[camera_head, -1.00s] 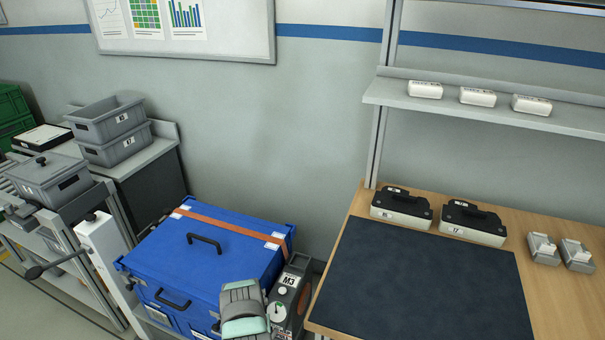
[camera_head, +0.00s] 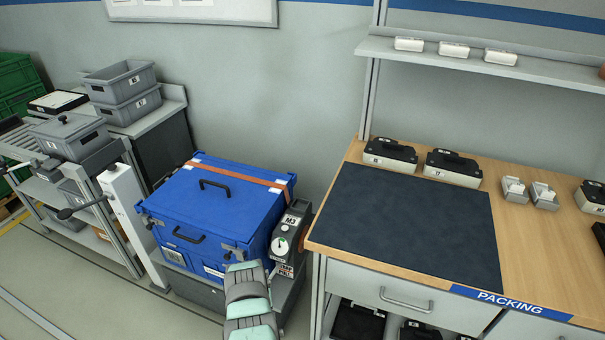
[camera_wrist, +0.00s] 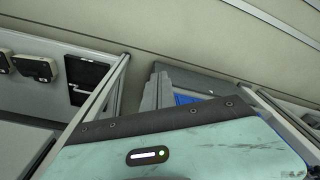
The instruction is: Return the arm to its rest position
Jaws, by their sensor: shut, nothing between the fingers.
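My gripper (camera_wrist: 158,90) shows in the wrist view beyond the dark bolted rim of my teal wrist housing. Its grey fingers look shut, with nothing seen between them. In the head view only grey and teal parts of my arm show at the bottom centre, in front of the blue case; the fingertips cannot be made out there. The blue case (camera_head: 215,205) has a lid with a dark handle and an orange-brown strap across its back part. A grey unit marked M3 (camera_head: 290,232) with a round dial stands beside its right end.
The packing bench (camera_head: 520,235) with a dark mat (camera_head: 405,220) is at the right, black-and-white devices (camera_head: 390,155) along its back. A shelf (camera_head: 480,62) hangs above. Grey bins (camera_head: 122,90) stand at the left. A white post (camera_head: 130,205) stands left of the case.

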